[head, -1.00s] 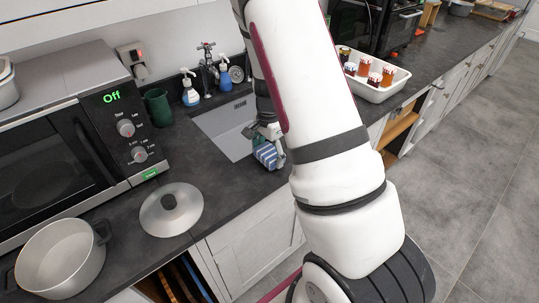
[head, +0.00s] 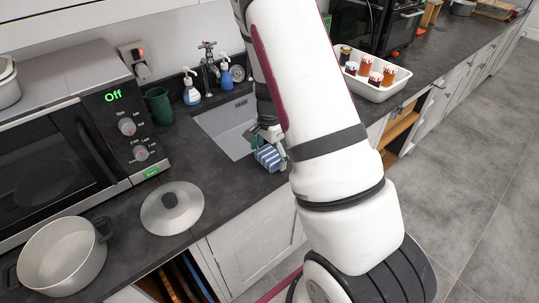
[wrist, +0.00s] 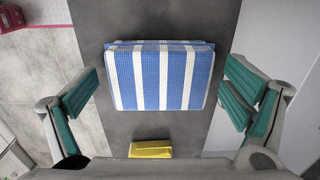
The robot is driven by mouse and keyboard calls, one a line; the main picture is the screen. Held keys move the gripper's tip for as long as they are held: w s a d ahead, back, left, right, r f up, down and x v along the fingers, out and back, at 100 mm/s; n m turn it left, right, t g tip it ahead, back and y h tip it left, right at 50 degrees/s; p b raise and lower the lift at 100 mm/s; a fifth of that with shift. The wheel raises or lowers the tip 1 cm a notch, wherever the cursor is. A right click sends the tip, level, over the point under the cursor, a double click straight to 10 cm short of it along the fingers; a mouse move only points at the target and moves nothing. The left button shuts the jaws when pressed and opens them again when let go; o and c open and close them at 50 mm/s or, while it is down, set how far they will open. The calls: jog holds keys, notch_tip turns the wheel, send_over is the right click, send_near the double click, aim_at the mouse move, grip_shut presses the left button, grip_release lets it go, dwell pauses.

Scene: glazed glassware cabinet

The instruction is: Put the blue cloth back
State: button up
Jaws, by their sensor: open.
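The blue cloth (wrist: 160,78) is a folded pad with blue and white stripes. It lies flat on the dark counter strip between the sink and the counter's front edge. In the head view the cloth (head: 268,157) shows just under my gripper (head: 272,141), partly covered by it. In the wrist view my gripper (wrist: 163,97) is open, with its green-padded fingers apart on the left and right of the cloth. Clear gaps show between the pads and the cloth there. Nothing is held.
A small yellow item (wrist: 150,148) lies on the strip near the cloth. The sink (head: 225,122) is behind it, with soap bottles (head: 191,90) and a tap beyond. A lid (head: 172,208), pot (head: 62,257) and microwave (head: 60,160) stand left. A white tray (head: 377,94) with jars is right.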

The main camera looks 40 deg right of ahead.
aim_at(270, 154)
notch_tip(270, 154, up, 12)
jog(key=b, duration=0.1)
jog(key=s+a+r+n+t+y, duration=0.1)
jog(key=s+a+r+n, duration=0.25)
jog(key=a+r, duration=0.3)
jog(key=s+a+r+n+t, duration=0.2)
jog(key=s+a+r+n, duration=0.1)
jog(key=a+r+n, duration=0.3)
jog(key=s+a+r+n+t, duration=0.1)
jog(key=s+a+r+n, duration=0.1)
jog(key=s, duration=0.4)
jog(key=s+a+r+n+t+h, duration=0.1)
jog(key=s+a+r+n, duration=0.2)
jog(key=s+r+n, duration=0.2)
jog(key=shift+s+a+n, duration=0.25)
jog(key=shift+s+n, duration=0.3)
jog(key=shift+s, duration=0.35)
